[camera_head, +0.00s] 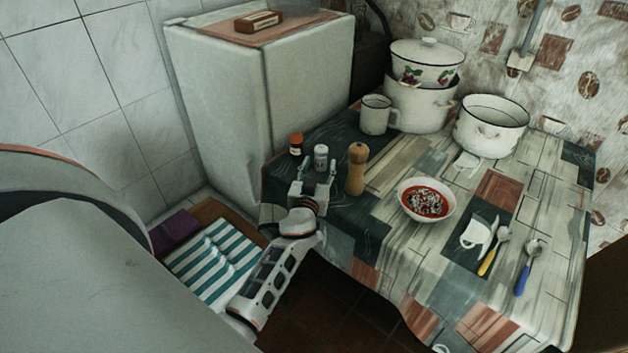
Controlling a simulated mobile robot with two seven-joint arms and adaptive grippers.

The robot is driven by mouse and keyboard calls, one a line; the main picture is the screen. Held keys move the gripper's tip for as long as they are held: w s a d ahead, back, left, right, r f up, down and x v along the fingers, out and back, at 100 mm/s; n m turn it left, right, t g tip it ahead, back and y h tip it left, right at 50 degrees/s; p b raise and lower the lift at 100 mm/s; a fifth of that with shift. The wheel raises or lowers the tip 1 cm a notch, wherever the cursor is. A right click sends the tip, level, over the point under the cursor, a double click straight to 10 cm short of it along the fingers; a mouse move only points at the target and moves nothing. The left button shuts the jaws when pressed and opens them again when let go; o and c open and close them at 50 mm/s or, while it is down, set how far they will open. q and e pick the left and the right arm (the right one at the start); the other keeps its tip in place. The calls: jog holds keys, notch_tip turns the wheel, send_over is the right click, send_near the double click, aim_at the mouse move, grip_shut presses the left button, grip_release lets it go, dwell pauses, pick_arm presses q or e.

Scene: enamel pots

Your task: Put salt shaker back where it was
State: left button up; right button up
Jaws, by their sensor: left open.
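A small salt shaker (320,158) with a grey cap stands upright near the left edge of the patterned table. My left gripper (317,172) is at the table's edge, just in front of the shaker. Its fingers are open, and their tips are close to the shaker's lower part. I cannot tell whether they touch it or whether it stands fully between them. My right gripper is not in view.
A wooden pepper mill (357,169) stands close on the right, and an orange-capped bottle (296,144) close on the left. Behind are a white mug (376,115) and enamel pots (491,126). A bowl of red soup (426,201) and spoons lie to the right.

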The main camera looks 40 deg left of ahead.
pick_arm(q)
jog(key=v, duration=0.8)
jog(key=shift+f+b, duration=0.1)
jog(key=shift+b, duration=0.2)
jog(key=shift+s+d, duration=0.2)
jog(key=shift+s, duration=0.25)
jog(key=s+a+f+m+g+y, duration=0.1)
jog(key=s+a+f+m+g, duration=0.2)
jog(key=s, duration=0.8)
jog(key=s+d+f+m+g+h, duration=0.2)
jog(key=s+m+g, duration=0.15)
jog(key=s, duration=0.35)
jog(key=s+d+f+m+g+h, duration=0.1)
jog(key=s+d+m+g, duration=0.15)
jog(key=s+m, duration=0.35)
jog(key=d+f+n+t+h+p, duration=0.1)
jog(key=d+f+t+h, duration=0.1)
jog(key=d+f, duration=0.3)
jog(key=d+f+n+t+h+p, duration=0.1)
jog(key=d+f+h, duration=0.4)
jog(key=d, duration=0.6)
jog(key=shift+f+n+t+h, duration=0.3)
jog(key=shift+f+n+t, duration=0.15)
jog(key=shift+n, duration=0.3)
